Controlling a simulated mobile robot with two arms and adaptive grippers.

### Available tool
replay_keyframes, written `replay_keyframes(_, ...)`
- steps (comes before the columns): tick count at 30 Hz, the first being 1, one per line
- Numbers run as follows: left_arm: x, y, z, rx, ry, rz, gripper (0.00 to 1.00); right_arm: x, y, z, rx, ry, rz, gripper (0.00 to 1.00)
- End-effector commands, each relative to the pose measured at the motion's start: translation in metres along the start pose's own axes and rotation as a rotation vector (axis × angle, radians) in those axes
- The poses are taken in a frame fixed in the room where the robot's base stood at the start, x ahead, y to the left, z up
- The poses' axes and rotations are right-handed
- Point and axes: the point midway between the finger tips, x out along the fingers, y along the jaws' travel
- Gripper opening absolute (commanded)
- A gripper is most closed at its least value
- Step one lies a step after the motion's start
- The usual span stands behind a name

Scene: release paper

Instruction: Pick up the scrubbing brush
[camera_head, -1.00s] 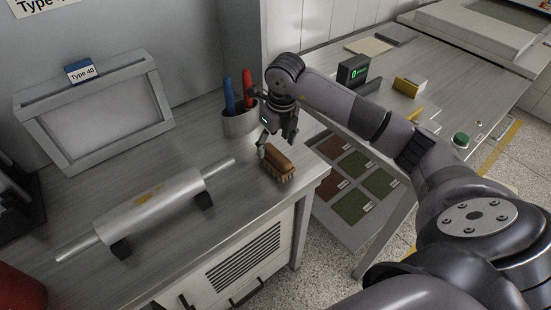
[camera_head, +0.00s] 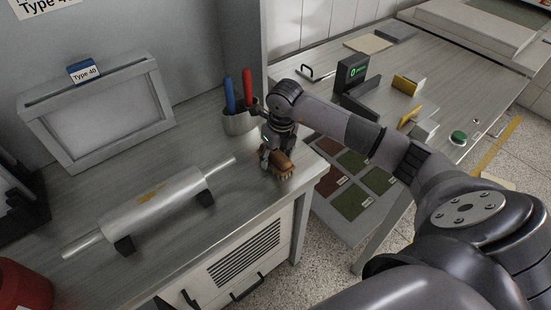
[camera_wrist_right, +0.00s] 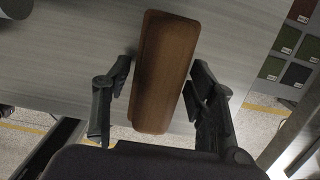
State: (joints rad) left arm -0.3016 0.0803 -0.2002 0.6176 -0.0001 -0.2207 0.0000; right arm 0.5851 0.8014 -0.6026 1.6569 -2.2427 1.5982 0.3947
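The scrubbing brush (camera_head: 282,167) has a brown wooden back and lighter bristles below. It lies on the grey bench top near the right front corner. My right gripper (camera_head: 271,156) is down at the brush from above. In the right wrist view the wooden back (camera_wrist_right: 163,60) runs lengthwise between the two dark fingers of the right gripper (camera_wrist_right: 160,78). The fingers stand one on each side, with a narrow gap on both sides. The bristles are hidden in that view. My left gripper is not in view.
A metal cup (camera_head: 238,122) with blue and red handled tools stands close behind the gripper. A metal roller (camera_head: 155,207) lies to the left. A second table (camera_head: 440,75) is at the right.

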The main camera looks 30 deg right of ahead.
Motion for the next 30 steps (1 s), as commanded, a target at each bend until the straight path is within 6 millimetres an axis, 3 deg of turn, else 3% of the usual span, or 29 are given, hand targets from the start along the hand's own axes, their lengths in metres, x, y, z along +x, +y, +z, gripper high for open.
replay_keyframes(17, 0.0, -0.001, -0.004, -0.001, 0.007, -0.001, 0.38, 0.0, 0.0, 0.0, 0.0, 0.0, 0.0, 0.12)
replay_keyframes(25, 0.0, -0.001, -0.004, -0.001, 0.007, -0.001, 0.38, -0.002, 0.0, 0.001, 0.0, -0.002, 0.0, 0.12)
replay_keyframes(30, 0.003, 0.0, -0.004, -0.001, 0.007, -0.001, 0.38, -0.013, -0.001, 0.004, 0.001, -0.004, -0.001, 0.12)
